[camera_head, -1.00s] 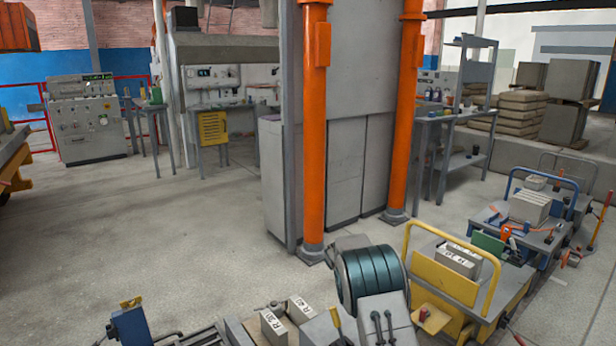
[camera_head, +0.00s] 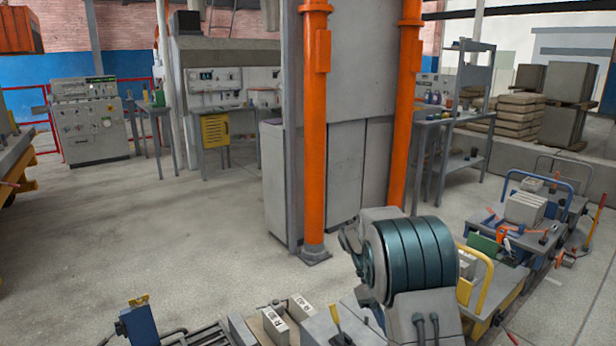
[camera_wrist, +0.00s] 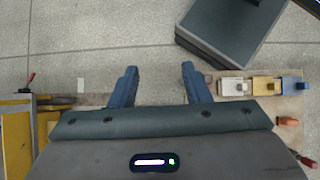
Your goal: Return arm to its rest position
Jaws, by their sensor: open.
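My gripper (camera_wrist: 158,86) shows in the wrist view with its two blue fingers spread apart. Nothing is between the fingers; pale floor shows in the gap. In the head view my arm, grey with a ribbed dark teal section, stands at the lower middle right and hides part of the yellow cart (camera_head: 482,280). The gripper itself cannot be made out in the head view.
A blue-handled cart (camera_head: 525,210) stands at right. An orange post (camera_head: 315,130) rises behind. Open floor (camera_head: 150,230) lies at left. The wrist view shows a board with small coloured blocks (camera_wrist: 266,84).

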